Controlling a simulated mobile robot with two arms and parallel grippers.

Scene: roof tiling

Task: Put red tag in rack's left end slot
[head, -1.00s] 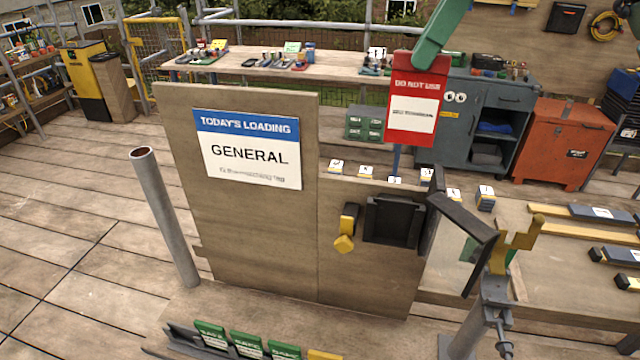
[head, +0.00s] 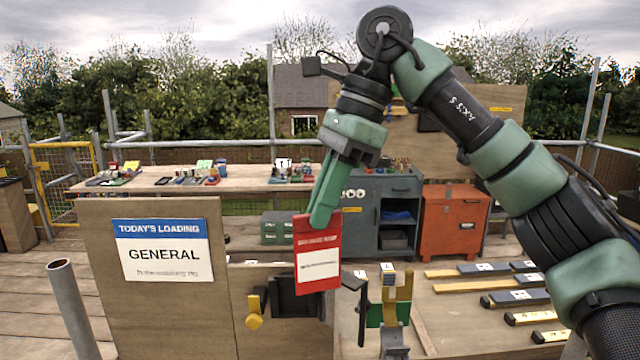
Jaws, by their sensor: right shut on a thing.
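The red tag (head: 317,264), with a white label panel, hangs below my right gripper (head: 322,218). The gripper's green fingers are shut on the tag's top edge and hold it in the air, slightly tilted. The tag is in front of the board's right part and overlaps a black holder there in the picture. The rack and its left end slot are not in view now. My left gripper is not in view.
A grey pole (head: 73,305) stands at left. A yellow bracket (head: 397,297) stands right of the tag. An orange cabinet (head: 452,222) stands behind.

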